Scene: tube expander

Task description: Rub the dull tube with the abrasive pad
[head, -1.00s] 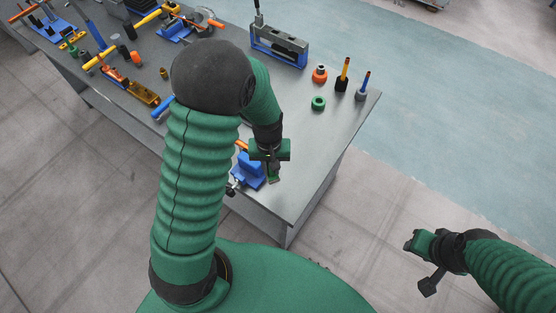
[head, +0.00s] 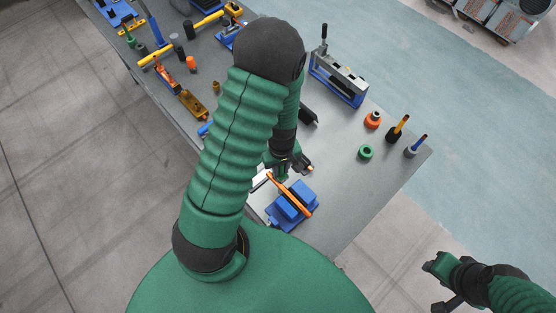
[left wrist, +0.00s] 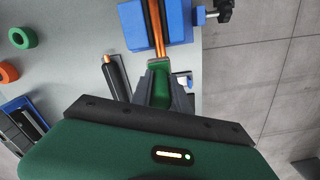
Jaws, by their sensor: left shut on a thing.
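A copper-orange tube (head: 302,201) lies across a blue vise (head: 292,206) near the table's front edge. In the left wrist view the tube (left wrist: 157,25) runs between the blue vise jaws (left wrist: 178,20) toward my fingers. My left gripper (left wrist: 160,88) is shut on a green block with a greyish far edge, which looks like the abrasive pad (left wrist: 159,82). The pad is at the tube's near end; whether they touch I cannot tell. In the head view my left gripper (head: 284,172) is partly hidden by my arm. My right gripper (head: 440,270) hangs beyond the table, away from the objects.
A green ring (head: 365,152), an orange ring (head: 372,119) and upright-handled tools (head: 398,128) stand to the right. A blue-grey rack (head: 338,78) stands behind. A dark holder (left wrist: 118,76) lies beside the vise.

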